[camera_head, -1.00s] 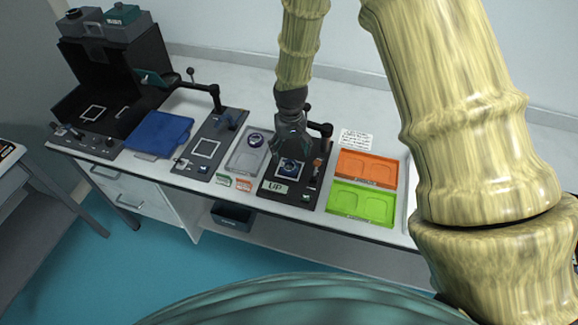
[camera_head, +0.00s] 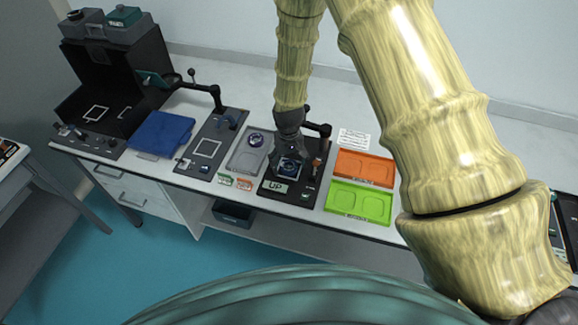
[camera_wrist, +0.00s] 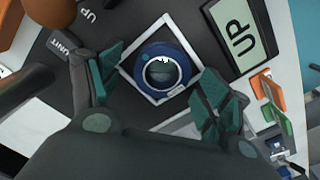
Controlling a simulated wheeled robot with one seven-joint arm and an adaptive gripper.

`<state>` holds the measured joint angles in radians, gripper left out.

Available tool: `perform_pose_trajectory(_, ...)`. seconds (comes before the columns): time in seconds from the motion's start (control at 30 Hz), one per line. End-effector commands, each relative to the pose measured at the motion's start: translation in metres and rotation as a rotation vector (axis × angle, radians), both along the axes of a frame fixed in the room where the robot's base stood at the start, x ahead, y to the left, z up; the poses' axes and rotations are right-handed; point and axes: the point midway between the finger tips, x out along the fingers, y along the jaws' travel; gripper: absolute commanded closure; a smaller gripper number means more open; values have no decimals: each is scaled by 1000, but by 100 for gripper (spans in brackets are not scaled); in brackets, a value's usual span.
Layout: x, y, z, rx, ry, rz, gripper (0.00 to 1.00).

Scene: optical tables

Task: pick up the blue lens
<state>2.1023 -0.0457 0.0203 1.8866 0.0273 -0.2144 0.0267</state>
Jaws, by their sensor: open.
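The blue lens (camera_wrist: 161,70) is a round blue ring with dark glass. In the wrist view it lies inside a white square outline on a black unit. In the head view the lens (camera_head: 289,168) is partly covered by my gripper. My gripper (camera_wrist: 161,88) is open, with one green-tipped finger on each side of the lens and nothing between them in its hold. In the head view my gripper (camera_head: 288,150) is over the black unit (camera_head: 268,193). I cannot tell the exact height between fingertips and lens.
A grey tray (camera_head: 243,163) holding another round dark-blue piece (camera_head: 256,139) is left of the unit. An orange tray (camera_head: 364,168) and a green tray (camera_head: 359,202) are on the right. An "UP" display (camera_wrist: 240,38) and a post with a dark arm (camera_head: 318,129) stand close to my gripper.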

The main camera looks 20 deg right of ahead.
Motion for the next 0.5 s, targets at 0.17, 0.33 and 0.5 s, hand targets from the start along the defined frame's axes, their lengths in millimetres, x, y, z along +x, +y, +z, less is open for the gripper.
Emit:
perform_pose_trajectory(0.17, 0, 0, 0, 0, 0, 0, 24)
perform_pose_trajectory(0.33, 0, 0, 0, 0, 0, 0, 55)
perform_pose_trajectory(0.5, 0, 0, 0, 0, 0, 0, 77)
